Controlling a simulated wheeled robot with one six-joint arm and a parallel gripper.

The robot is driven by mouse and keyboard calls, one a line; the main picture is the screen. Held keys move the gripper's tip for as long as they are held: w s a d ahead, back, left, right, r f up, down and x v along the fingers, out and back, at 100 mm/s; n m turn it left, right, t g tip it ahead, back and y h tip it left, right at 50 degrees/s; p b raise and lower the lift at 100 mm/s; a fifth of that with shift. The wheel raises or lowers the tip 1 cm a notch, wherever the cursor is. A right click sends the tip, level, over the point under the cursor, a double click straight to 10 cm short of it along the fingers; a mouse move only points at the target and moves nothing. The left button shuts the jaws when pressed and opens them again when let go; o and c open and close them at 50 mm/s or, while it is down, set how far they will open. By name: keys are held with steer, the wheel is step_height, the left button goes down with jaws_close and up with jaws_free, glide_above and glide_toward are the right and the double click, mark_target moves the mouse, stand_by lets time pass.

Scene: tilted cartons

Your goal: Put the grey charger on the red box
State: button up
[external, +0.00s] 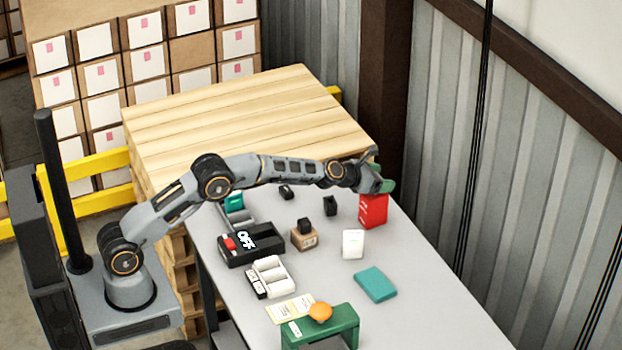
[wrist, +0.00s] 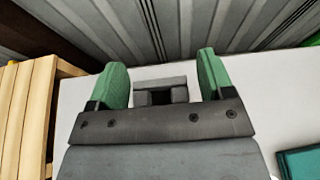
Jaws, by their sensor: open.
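The red box (external: 373,212) stands on the grey table. My gripper (external: 384,184) is directly over its top in the external view and hides part of it. The green fingers are open in the wrist view (wrist: 162,75). A grey block with dark recesses (wrist: 160,81) shows between them, with a gap to each finger. It looks like the grey charger, but I cannot tell for sure, nor what it rests on. The red box does not show in the wrist view. In the external view my gripper hides the space where the grey block is.
Left of the red box stand small dark items (external: 331,206), one of them on a cardboard box (external: 303,240). A white box (external: 353,244) and a teal flat box (external: 375,283) lie nearer. A green stand (external: 330,328) is at the front. Corrugated wall rises behind the table's right edge.

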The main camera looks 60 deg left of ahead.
steer(key=shift+r, duration=0.15)
steer(key=shift+s+b, duration=0.35)
steer(key=shift+b, duration=0.15)
steer(key=s+a+r+n+y+b, duration=0.2)
steer(key=s+r+n+b, duration=0.15)
steer(key=s+n, duration=0.45)
steer(key=s+a+r+n+y+b, duration=0.25)
steer(key=s+r+n, duration=0.2)
steer(key=s, duration=0.75)
steer(key=s+a+f+n+g, duration=0.1)
steer(key=s+f+n+g, duration=0.25)
steer(key=s+n, duration=0.55)
steer(key=s+f+n+g, duration=0.35)
steer(key=s+n, duration=0.35)
steer(key=s, duration=0.3)
steer(key=s+d+f+n+g+h, duration=0.1)
steer(key=s+d+f+n+h, duration=0.1)
steer(key=s, duration=0.4)
steer(key=s+d+f+n+g+h, duration=0.2)
steer(key=s+d+f+n, duration=0.1)
steer(key=s+n, duration=0.2)
steer(key=shift+s+d+g, duration=0.3)
steer(key=shift+s+d, duration=0.05)
steer(key=shift+s, duration=0.4)
